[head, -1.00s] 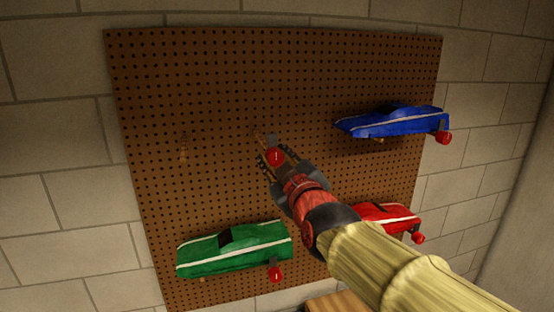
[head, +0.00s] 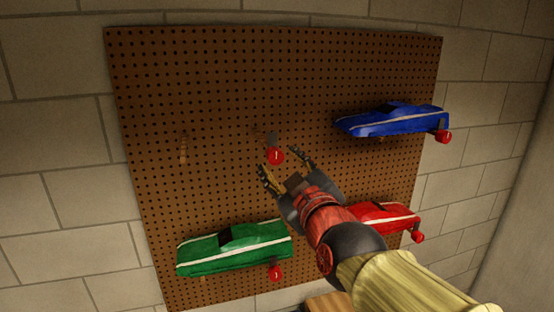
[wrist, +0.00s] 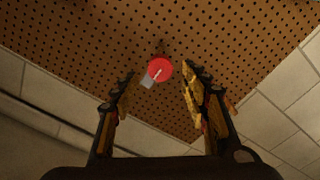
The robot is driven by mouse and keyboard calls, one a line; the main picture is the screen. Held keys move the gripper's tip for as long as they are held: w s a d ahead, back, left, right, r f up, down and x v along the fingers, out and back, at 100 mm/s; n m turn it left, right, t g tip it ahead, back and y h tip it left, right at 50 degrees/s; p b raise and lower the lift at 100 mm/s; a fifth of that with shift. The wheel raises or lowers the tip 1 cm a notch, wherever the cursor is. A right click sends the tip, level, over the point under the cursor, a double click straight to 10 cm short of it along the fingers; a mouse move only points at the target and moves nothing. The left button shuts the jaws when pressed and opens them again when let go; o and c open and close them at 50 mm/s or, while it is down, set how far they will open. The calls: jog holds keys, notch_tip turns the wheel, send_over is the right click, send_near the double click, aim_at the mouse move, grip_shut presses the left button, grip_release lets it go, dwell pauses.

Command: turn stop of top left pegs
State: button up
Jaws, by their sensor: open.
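The red round stop (head: 276,156) of the top left pegs sits on the brown pegboard, at the right one of the two upper left pegs. A short grey bracket shows just above it. The left peg (head: 183,150) is a bare wooden one. My gripper (head: 286,164) is open and empty, just below and around the stop in the head view. In the wrist view the red stop (wrist: 159,69) with a pale line on its face shows beyond the spread fingertips (wrist: 160,80), between them. I cannot tell whether a finger touches it.
A green car (head: 234,249) hangs at lower left with its own red stop (head: 276,273). A blue car (head: 392,121) hangs at upper right, and a red car (head: 383,216) at lower right, partly behind my arm. The pegboard (head: 230,75) is clear above.

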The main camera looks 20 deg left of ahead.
jog(key=v, duration=0.6)
jog(key=shift+s+d, duration=0.2)
jog(key=shift+s, duration=0.1)
jog(key=s+d+f+m+g+h+b, duration=0.1)
jog(key=s+d+f+m+g+h, duration=0.2)
jog(key=f, duration=0.8)
jog(key=s+d+f+m+g+b, duration=0.2)
jog(key=s+f+g, duration=0.2)
jog(key=f, duration=0.7)
jog(key=s+d+f+m+g+h+b, duration=0.1)
jog(key=s+d+f+m+h+b, duration=0.1)
jog(key=d+f, duration=0.6)
jog(key=s+d+f+m+g+h+b, duration=0.1)
jog(key=s+d+f+m+h+b, duration=0.1)
jog(key=s+d+f+b, duration=0.3)
jog(key=s+d+f+m+h+b, duration=0.2)
jog(key=s+d+f+m+b, duration=0.2)
jog(key=d+f+b, duration=0.3)
jog(key=shift+s+d+f+m+g, duration=0.2)
jog(key=shift+d+f+m+g, duration=0.15)
jog(key=shift+d+f, duration=1.8)
